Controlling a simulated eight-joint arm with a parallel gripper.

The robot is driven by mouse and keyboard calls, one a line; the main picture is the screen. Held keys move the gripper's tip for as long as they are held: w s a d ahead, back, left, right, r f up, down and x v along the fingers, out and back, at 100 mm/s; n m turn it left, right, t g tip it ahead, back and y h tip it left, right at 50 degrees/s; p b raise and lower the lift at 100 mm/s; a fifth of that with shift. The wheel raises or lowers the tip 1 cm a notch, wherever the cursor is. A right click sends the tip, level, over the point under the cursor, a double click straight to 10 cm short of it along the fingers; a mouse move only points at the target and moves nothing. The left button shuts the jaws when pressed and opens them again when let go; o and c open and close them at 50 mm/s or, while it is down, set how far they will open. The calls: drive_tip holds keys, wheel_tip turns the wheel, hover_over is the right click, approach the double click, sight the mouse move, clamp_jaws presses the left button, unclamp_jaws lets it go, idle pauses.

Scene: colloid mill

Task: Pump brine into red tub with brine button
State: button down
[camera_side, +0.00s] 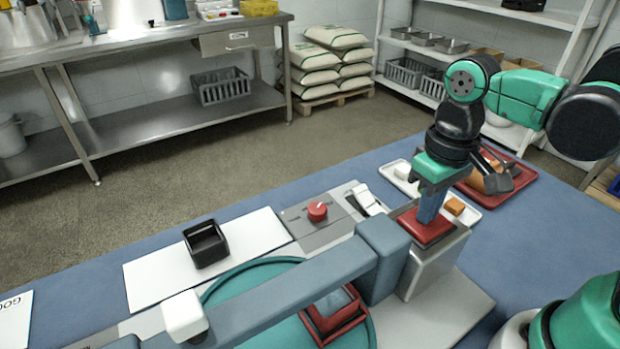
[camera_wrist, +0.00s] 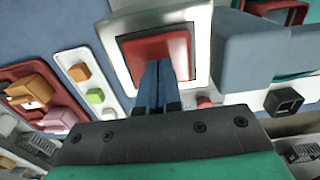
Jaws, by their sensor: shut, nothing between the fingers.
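My gripper (camera_side: 429,212) is shut and empty, pointing down at a large square red button (camera_side: 417,236) on a metal box. In the wrist view my shut blue fingers (camera_wrist: 159,72) reach to the red button face (camera_wrist: 135,50) and look to be touching it; how far it is pressed I cannot tell. The red tub (camera_side: 352,326) stands on a teal round plate (camera_side: 219,290), partly hidden behind the grey-blue overhead beam (camera_side: 290,290). Its inside is mostly hidden, so I cannot see any brine. A red tub edge also shows in the wrist view (camera_wrist: 242,27).
A black tub (camera_side: 207,250) stands on a white board. A red knob (camera_side: 317,211) and a white switch (camera_side: 366,198) lie left of the button box. A white tray (camera_side: 475,215) and red tray (camera_side: 521,181) with blocks lie just behind my gripper.

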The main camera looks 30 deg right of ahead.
drive_tip(key=shift+f, duration=0.15)
idle(0.3)
drive_tip(key=shift+r, duration=3.8)
drive_tip(key=shift+f, duration=1.75)
